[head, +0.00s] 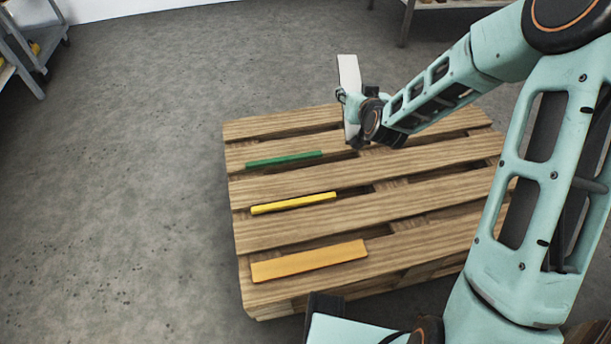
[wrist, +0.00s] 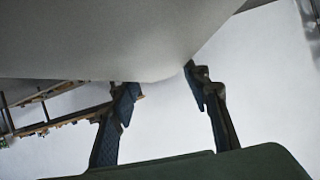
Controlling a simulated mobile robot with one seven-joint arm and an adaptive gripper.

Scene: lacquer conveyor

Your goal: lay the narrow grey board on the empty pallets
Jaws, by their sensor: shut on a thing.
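A narrow pale grey board (head: 349,72) stands roughly upright in my gripper (head: 354,98), over the far part of a wooden pallet (head: 300,178) in the head view. My gripper is shut on this board. In the wrist view the board (wrist: 110,40) fills the upper left, with the gripper fingers (wrist: 162,79) at its lower edge. The pallet is not empty: a green strip (head: 284,159), a yellow strip (head: 294,203) and an orange board (head: 309,261) lie on it. I cannot tell how high the board's lower end is above the slats.
The pallet's right part is bare but partly hidden by my arm. Grey floor (head: 130,190) is open on the left. A shelf rack (head: 22,50) stands at the far left, and another metal stand (head: 408,18) is at the back.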

